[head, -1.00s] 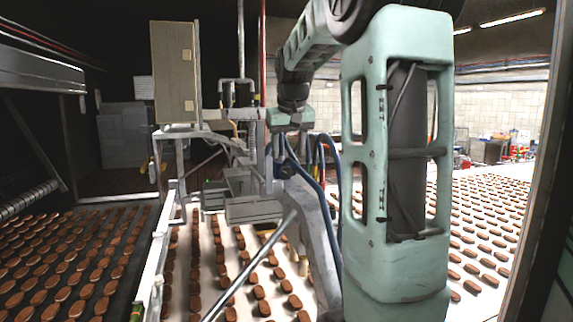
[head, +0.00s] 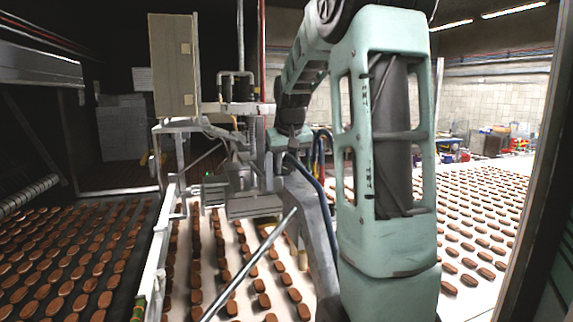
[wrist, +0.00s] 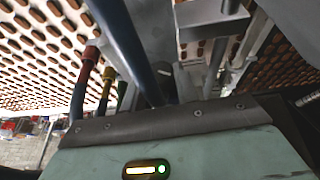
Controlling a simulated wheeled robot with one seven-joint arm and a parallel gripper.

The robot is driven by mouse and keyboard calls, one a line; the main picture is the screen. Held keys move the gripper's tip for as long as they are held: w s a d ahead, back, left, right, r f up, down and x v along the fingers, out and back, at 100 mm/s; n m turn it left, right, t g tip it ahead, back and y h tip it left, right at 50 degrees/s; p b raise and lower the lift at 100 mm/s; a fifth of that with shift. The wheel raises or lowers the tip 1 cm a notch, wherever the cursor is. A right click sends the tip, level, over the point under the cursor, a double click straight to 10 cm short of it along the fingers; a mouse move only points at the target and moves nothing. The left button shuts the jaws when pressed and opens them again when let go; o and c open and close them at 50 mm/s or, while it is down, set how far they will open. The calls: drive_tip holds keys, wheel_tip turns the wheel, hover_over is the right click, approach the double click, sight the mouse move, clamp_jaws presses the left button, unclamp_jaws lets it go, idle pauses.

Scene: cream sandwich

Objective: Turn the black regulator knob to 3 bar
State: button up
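I cannot pick out the black regulator knob with certainty in either view. In the head view my teal arm comes down to the metal machine frame (head: 252,204) over the pale conveyor. The fingers of my gripper are hidden there among the machine parts. In the wrist view a teal housing of my arm (wrist: 190,150) with a lit green indicator fills the bottom, and no fingertips can be made out. Hoses with red (wrist: 90,52), yellow and green fittings stand just beyond it, beside a thick dark blue hose (wrist: 132,40).
A beige cabinet (head: 172,65) stands above the machine. Pipes and blue hoses (head: 318,185) run close to my arm. Rows of brown biscuits cover the pale conveyor (head: 198,240) and the dark one at left. A slanted metal rod (head: 250,264) crosses in front.

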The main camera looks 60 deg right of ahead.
drive_tip(key=shift+s+d+f+m+t+y, duration=0.1)
drive_tip(key=shift+m+t+y, duration=0.05)
drive_tip(key=shift+t+y, duration=0.3)
drive_tip(key=shift+s+d+f+m+t+y, duration=0.1)
drive_tip(key=shift+m+t+y, duration=0.05)
drive_tip(key=shift+t+y, duration=0.25)
drive_tip(key=shift+r+y+b, duration=0.15)
drive_tip(key=shift+y+b, duration=0.1)
drive_tip(key=shift+b, duration=0.1)
drive_tip(key=o, duration=1)
drive_tip(key=shift+r, duration=0.1)
drive_tip(key=b+v, duration=0.3)
drive_tip(key=v, duration=1.4)
drive_tip(key=shift+s+a+r, duration=0.1)
